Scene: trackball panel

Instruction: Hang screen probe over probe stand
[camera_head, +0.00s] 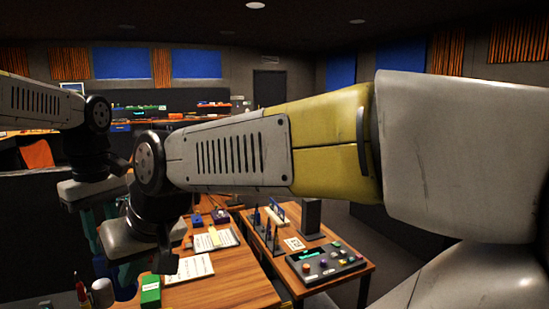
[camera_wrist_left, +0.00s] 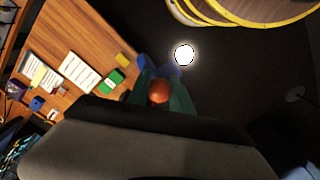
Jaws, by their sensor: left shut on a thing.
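In the left wrist view, my left gripper (camera_wrist_left: 163,85) has teal fingers with blue tips. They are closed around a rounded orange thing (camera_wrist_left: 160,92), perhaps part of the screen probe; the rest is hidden. A bright white disc (camera_wrist_left: 185,54) shows just beyond the tips; I cannot tell whether it belongs to the held thing. In the head view, my left gripper (camera_head: 98,250) hangs at the lower left. My right gripper (camera_head: 126,284) hangs near the desk's left edge, its opening unclear.
The wooden desk (camera_head: 235,290) holds a green box (camera_head: 150,290), papers (camera_head: 190,268) and small blue blocks. The side table (camera_head: 345,283) holds a dark panel with coloured balls (camera_head: 325,263) and a dark upright box (camera_head: 311,216). My right arm blocks much of the view.

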